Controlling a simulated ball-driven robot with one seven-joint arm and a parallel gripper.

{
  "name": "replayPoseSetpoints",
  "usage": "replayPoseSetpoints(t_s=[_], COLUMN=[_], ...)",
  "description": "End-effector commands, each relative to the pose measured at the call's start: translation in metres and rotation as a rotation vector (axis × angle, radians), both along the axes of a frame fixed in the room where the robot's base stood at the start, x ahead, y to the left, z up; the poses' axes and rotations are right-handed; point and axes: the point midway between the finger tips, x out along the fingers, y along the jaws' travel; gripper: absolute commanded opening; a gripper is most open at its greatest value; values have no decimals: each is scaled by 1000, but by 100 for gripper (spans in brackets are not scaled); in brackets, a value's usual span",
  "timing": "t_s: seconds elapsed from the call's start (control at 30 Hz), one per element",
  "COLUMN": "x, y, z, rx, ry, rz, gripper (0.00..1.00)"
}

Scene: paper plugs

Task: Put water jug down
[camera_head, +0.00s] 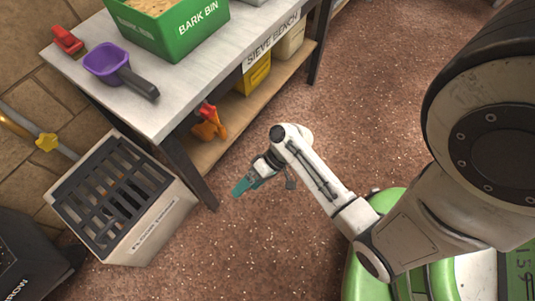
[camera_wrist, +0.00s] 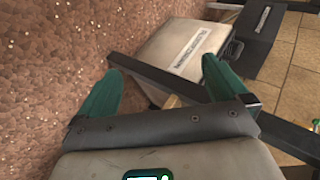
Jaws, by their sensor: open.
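I cannot make out a water jug in either view. My gripper (camera_head: 243,187) has teal fingers and is open, with nothing between them. In the head view it hangs over the brown speckled floor, right of the near leg of the sieve bench (camera_head: 180,85). In the wrist view the two fingers of my gripper (camera_wrist: 160,78) are spread wide, with the white floor bin (camera_wrist: 182,52) and a dark bar beyond them.
A green bark bin (camera_head: 170,28), a purple scoop (camera_head: 108,63) and a red tool (camera_head: 68,40) are on the bench. Its lower shelf (camera_head: 240,115) holds an orange item (camera_head: 210,126) and a yellow bin (camera_head: 256,76). A slatted bin (camera_head: 150,232) stands left. Floor right of the bench is clear.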

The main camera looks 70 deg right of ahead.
Motion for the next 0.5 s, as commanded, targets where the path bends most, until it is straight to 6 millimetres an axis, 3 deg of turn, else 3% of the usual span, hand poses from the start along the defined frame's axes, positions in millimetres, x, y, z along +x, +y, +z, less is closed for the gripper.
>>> replayPoseSetpoints(t_s=[0.07, 0.2, 0.5], x=[-15, -39, -60], y=[15, 17, 5], z=[9, 37, 106], rx=[-148, -421, -806], ry=[86, 205, 287], rz=[147, 317, 408], gripper=[100, 100, 100])
